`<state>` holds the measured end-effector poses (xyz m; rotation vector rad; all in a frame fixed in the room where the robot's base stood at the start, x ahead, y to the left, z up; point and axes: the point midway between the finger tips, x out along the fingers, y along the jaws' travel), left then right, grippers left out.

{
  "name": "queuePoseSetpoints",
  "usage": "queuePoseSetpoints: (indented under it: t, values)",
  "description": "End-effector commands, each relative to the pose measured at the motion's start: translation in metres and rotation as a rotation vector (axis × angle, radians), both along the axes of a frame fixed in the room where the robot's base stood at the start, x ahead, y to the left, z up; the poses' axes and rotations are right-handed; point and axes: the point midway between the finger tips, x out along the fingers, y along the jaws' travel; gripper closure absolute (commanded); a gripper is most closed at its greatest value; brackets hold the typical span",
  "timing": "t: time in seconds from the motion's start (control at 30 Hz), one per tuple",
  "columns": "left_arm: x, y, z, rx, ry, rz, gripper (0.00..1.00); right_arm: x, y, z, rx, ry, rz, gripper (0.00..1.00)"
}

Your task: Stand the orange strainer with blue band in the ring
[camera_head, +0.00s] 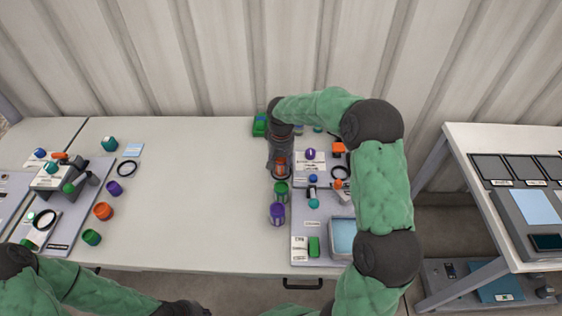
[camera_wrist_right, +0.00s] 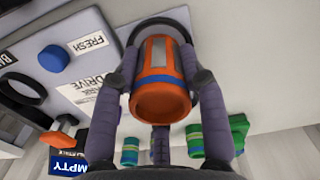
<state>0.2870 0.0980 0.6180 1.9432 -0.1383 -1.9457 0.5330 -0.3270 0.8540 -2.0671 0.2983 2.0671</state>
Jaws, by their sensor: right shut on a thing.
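An orange strainer with a blue band (camera_wrist_right: 163,100) is between the two fingers of my right gripper (camera_wrist_right: 163,80) in the right wrist view. The fingers press on its sides, so the gripper is shut on it. In the head view my right gripper (camera_head: 281,160) points down over the left edge of the grey board, and the orange strainer (camera_head: 281,172) shows at its tips. A black ring (camera_head: 340,172) is on that board, to the right of the strainer. Part of a dark ring (camera_wrist_right: 20,92) shows at the left of the wrist view. My left gripper (camera_head: 185,308) is at the bottom edge, partly cut off.
Green (camera_head: 281,190) and purple (camera_head: 277,213) strainers stand just in front of my right gripper. The grey board (camera_head: 300,225) carries labels, coloured knobs and a blue tray (camera_head: 342,236). Several coloured cups and another board (camera_head: 85,205) are at the left. The middle of the table is clear.

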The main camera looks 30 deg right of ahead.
Motion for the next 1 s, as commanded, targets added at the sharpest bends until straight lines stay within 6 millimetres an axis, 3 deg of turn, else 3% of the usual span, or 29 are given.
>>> queuePoseSetpoints:
  t: [0.3,0.33,0.4,0.77,1.0]
  values:
    - [0.000,0.000,0.000,0.000,0.000,0.000,1.00,0.000,0.000,-0.001,0.000,0.000,0.000,0.90]
    - [0.000,0.000,0.000,0.000,0.000,0.000,1.00,0.000,0.000,-0.001,0.000,0.000,0.000,0.49]
    - [0.000,0.000,0.000,0.000,0.000,0.000,1.00,0.000,0.000,-0.001,0.000,0.000,0.000,0.30]
    - [0.000,0.000,-0.001,0.000,0.000,0.000,1.00,0.000,0.000,0.000,0.000,0.000,0.000,0.30]
    - [0.000,0.000,-0.001,0.000,0.000,0.000,1.00,0.001,0.000,0.027,-0.001,-0.003,-0.001,0.30]
